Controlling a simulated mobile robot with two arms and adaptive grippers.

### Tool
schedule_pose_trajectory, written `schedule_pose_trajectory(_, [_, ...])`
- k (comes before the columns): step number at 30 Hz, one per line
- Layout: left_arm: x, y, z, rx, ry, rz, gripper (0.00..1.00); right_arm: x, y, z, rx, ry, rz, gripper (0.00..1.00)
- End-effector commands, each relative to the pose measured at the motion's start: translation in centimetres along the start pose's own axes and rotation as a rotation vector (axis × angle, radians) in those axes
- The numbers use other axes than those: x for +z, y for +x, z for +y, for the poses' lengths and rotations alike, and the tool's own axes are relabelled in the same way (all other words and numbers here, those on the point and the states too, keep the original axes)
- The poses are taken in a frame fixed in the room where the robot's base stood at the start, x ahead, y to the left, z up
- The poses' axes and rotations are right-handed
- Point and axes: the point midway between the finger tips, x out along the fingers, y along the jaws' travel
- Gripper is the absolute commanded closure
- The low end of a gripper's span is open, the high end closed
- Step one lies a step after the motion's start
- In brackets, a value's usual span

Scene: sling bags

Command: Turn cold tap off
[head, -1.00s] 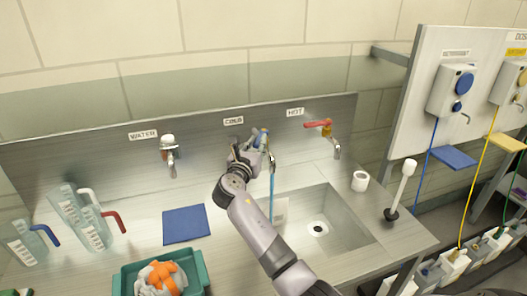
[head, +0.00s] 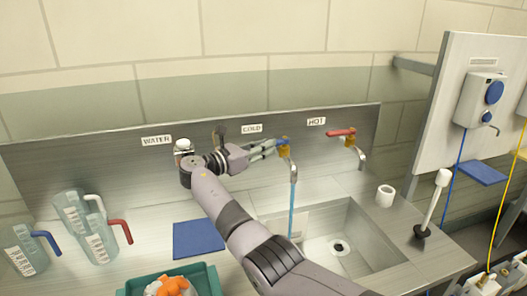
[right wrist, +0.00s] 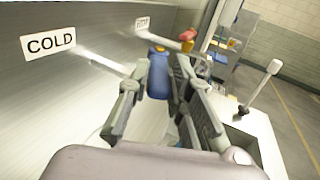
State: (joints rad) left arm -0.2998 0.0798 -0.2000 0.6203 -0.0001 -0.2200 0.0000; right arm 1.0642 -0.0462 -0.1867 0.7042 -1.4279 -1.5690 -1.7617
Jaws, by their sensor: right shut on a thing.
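The cold tap (head: 285,150) sticks out of the steel splashback under the COLD sign (head: 252,128), with a brass body and a blue lever handle. A blue stream of water (head: 292,205) runs from its spout into the sink (head: 358,226). My right gripper (head: 277,147) reaches it from the left in the head view. In the right wrist view, the blue handle (right wrist: 158,76) lies between the fingers of the gripper (right wrist: 157,88), which is shut on it. My left gripper is in neither view.
The hot tap (head: 348,138) with a red lever is to the right, and the water tap (head: 183,147) is behind my arm to the left. Jugs (head: 75,225), a blue mat (head: 199,239) and a green tray (head: 203,272) occupy the counter's left side. A white cup (head: 385,196) stands right of the sink.

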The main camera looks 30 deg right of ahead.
Motion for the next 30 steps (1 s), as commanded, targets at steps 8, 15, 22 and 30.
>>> schedule_pose_trajectory(8, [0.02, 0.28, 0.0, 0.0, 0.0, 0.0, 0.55, 0.1, 0.02, 0.1, -0.013, 0.003, 0.0, 1.0])
schedule_pose_trajectory(15, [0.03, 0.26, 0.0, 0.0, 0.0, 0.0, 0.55, 0.11, 0.04, 0.1, -0.012, 0.003, 0.001, 1.0])
schedule_pose_trajectory(22, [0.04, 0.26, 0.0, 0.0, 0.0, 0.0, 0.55, 0.07, 0.05, 0.06, -0.014, 0.002, 0.001, 0.68])
schedule_pose_trajectory(30, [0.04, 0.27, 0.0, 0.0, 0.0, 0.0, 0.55, 0.02, 0.06, 0.03, -0.015, 0.001, 0.001, 0.6])
